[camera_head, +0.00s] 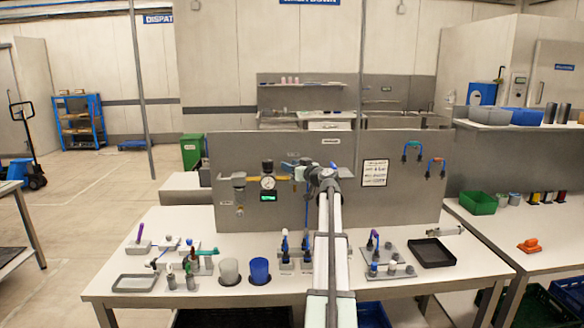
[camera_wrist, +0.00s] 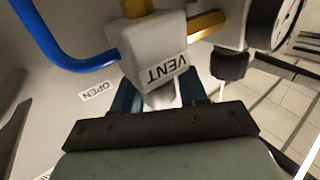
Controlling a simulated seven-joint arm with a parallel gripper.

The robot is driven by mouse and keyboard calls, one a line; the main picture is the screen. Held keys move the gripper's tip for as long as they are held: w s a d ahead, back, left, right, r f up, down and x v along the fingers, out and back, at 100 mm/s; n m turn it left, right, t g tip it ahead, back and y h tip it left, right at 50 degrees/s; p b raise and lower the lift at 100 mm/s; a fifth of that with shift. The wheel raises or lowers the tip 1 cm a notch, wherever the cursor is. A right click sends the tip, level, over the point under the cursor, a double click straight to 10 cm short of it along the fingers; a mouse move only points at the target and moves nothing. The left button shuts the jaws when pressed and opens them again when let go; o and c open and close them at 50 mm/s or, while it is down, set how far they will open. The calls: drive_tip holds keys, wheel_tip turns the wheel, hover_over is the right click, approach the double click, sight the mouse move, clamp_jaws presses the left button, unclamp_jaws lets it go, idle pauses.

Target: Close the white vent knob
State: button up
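The vent block (camera_wrist: 155,55) is a pale block marked VENT, with brass pipes and a blue hose, in the wrist view. The white vent knob (camera_wrist: 160,97) sticks out below the block in that view and is partly hidden by my gripper. My gripper (camera_wrist: 160,99) has its blue fingers on either side of the knob. Whether both fingers press on it is not clear. An OPEN label (camera_wrist: 98,91) is on the panel left of the knob. In the head view, my gripper (camera_head: 312,170) is at the panel beside the pale block (camera_head: 299,173), and the knob cannot be made out.
A pressure gauge (camera_head: 267,182) and a green display (camera_head: 268,197) are on the grey panel (camera_head: 225,150) left of my gripper. Cups, small tools and a black tray (camera_head: 432,253) stand on the white table (camera_head: 195,302) below. My arm crosses above the table's middle.

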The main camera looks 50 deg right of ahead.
drive_tip(key=shift+s, duration=0.1)
drive_tip(key=s+a, duration=0.2)
drive_tip(key=s, duration=1.1)
drive_tip(key=shift+s+a, duration=0.2)
drive_tip(key=shift+a, duration=0.2)
drive_tip(key=shift+o, duration=0.2)
